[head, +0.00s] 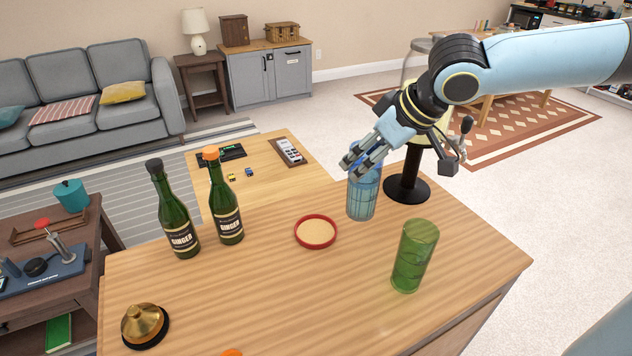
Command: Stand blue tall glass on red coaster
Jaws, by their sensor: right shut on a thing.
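The blue tall glass (361,198) stands upright at the back right of the wooden counter. My right gripper (358,166) reaches in from the upper right and is shut on the glass near its rim. The fingers hide part of the glass's top. I cannot tell whether the glass's base touches the counter. The red coaster (316,246), a round dish with a red rim and tan middle, lies to the left of the glass and nearer to me. It is empty. My left gripper is not in view.
A green glass (414,256) stands on the counter (270,310) right of the coaster. Two ginger bottles (176,215) (226,200) stand to its left. A brass bell-shaped object (145,324) is at front left. A black-based stool (407,188) stands behind the counter. The counter around the coaster is clear.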

